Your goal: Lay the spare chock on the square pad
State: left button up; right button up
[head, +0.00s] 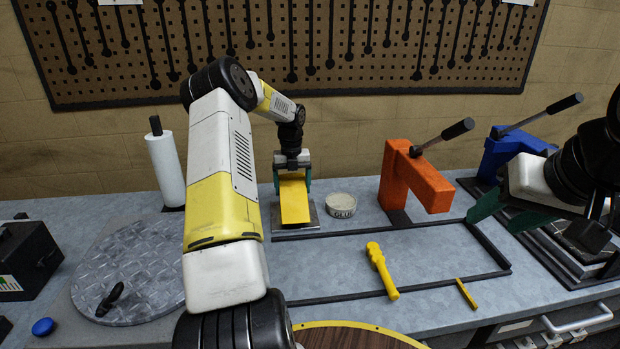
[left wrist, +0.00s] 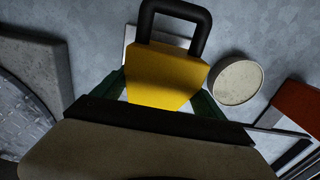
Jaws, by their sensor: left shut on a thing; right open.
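The spare chock is a yellow wedge (head: 294,200) with a black loop handle, which shows in the left wrist view (left wrist: 175,8). My left gripper (head: 292,178) is shut on the chock, its green fingers on either side of it. The chock is over the square pad (head: 313,215), a flat grey plate whose edges show around it. I cannot tell whether the chock touches the pad. The pad's pale edge also shows in the left wrist view (left wrist: 129,36). My right gripper (head: 510,212) is open and empty at the right, beside the blue press.
A round glue tin (head: 342,205) stands just right of the pad. An orange press (head: 410,175) and a blue press (head: 505,150) stand further right. A yellow-handled tool (head: 381,270) lies inside a black frame. A paper roll (head: 166,168) stands at the left.

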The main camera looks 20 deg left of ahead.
pick_arm(q)
jog(key=shift+f, duration=0.15)
dwell(0.6)
jog(key=o, duration=2)
jog(key=shift+f, duration=0.1)
notch_tip(320, 180, up, 7)
jog(key=shift+w+f, duration=0.1)
jog(key=shift+d+r, duration=0.1)
jog(key=shift+r, duration=0.65)
jog(key=s+d+r+n+t, duration=0.1)
jog(key=s+d+r+n, duration=0.55)
jog(key=r, duration=0.25)
jog(key=s+d+r+n+t, duration=0.2)
jog(key=s+d+r+n, duration=0.3)
jog(key=s+r+n, duration=0.25)
jog(key=s+d+n+t+h, duration=0.1)
jog(key=s+d+n, duration=0.2)
jog(key=s+n, duration=0.5)
jog(key=s+d+r+n+t+h, duration=0.1)
jog(key=s+d+n, duration=0.3)
jog(key=s+n, duration=0.4)
jog(key=s+t, duration=0.1)
jog(key=s, duration=0.5)
jog(key=shift+r, duration=0.2)
